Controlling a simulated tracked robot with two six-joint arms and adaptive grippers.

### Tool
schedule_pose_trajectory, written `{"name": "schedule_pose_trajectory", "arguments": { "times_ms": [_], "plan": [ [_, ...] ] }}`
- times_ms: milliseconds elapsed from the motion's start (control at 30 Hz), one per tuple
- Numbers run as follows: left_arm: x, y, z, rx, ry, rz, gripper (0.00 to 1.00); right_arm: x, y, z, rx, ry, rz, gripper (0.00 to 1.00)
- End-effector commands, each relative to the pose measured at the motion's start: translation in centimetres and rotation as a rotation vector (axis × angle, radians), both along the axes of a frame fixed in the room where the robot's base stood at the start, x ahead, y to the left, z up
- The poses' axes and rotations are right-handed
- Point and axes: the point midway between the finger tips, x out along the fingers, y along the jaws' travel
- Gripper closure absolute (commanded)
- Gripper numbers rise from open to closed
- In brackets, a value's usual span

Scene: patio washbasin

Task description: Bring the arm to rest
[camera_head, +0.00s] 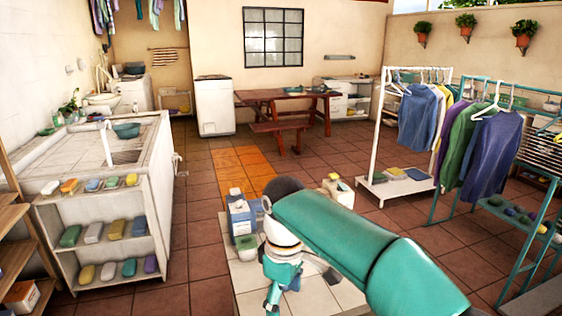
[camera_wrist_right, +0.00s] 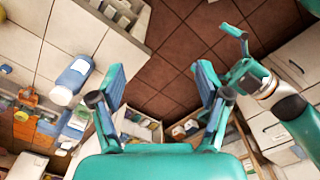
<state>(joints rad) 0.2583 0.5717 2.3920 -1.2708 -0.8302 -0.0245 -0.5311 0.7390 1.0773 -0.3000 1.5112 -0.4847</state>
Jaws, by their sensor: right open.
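My right arm, teal with a white joint, reaches in from the lower right in the head view and bends down at its far end. Its gripper is only partly visible there, at the bottom edge. In the right wrist view my right gripper (camera_wrist_right: 157,88) is open, its two blue-padded fingers apart with nothing between them. Dark red floor tiles and a pale surface show beyond it. No left arm shows in the head view.
The washbasin unit (camera_head: 159,163) stands left, clothes racks (camera_head: 381,132) right. Floor between the basin and the tiled top is clear.

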Motion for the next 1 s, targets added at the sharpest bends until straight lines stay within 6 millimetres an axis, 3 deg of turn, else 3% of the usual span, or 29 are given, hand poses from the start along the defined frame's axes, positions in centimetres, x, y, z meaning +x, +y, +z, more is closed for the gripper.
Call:
{"name": "schedule_pose_trajectory", "arguments": {
  "times_ms": [367, 467, 633, 733, 800, 900, 1000],
  "plan": [
    [0.1, 0.5, -3.6, 0.009, 0.165, 0.135, 0.03, 1.1, -1.1, -9.1, 0.067, 0.035, -0.116, 0.24],
    [0.0, 0.8, -5.0, 0.015, 0.232, 0.186, 0.03, 0.9, -1.6, -12.4, 0.095, 0.049, -0.169, 0.24],
    [-0.9, 1.4, -8.4, 0.034, 0.389, 0.299, 0.03, -0.6, -3.2, -19.7, 0.159, 0.085, -0.306, 0.24],
    [-2.3, 1.8, -11.2, 0.053, 0.529, 0.391, 0.03, -2.9, -4.6, -25.2, 0.209, 0.116, -0.441, 0.24],
    [-3.9, 2.1, -13.4, 0.072, 0.647, 0.464, 0.03, -5.5, -5.9, -29.1, 0.247, 0.139, -0.563, 0.24],
    [-6.6, 2.5, -16.2, 0.104, 0.821, 0.57, 0.03, -9.8, -7.7, -33.5, 0.29, 0.162, -0.753, 0.24],
    [-9.5, 2.8, -18.3, 0.135, 0.976, 0.664, 0.03, -14.1, -9.2, -36.1, 0.316, 0.174, -0.932, 0.24]
  ]
}}
